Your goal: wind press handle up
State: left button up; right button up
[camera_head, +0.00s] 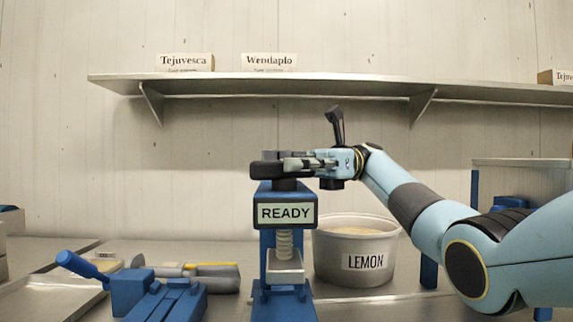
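The blue press (267,247) stands at the middle front with a READY sign (286,213) on its head. Below the sign, its screw (284,243) runs down to a pale plate (285,270). A dark hub (265,170) sits on top. My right gripper (290,162) reaches in from the right at the hub's height, fingers pointing left. It overlaps the hub, so I cannot tell whether it touches or grips anything. A dark upright lever (336,126) rises behind my wrist; whether it is the press handle is unclear. My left gripper is out of view.
A grey LEMON tub (364,262) with pale contents stands just right of the press. A blue device with a lever (128,287) and tools with a yellow part (211,266) lie at the left. A shelf (300,87) with name cards spans the wall above.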

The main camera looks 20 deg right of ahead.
jog(key=shift+r, duration=0.15)
notch_tip(320, 180, up, 10)
jog(key=shift+f, duration=0.15)
dwell(0.3)
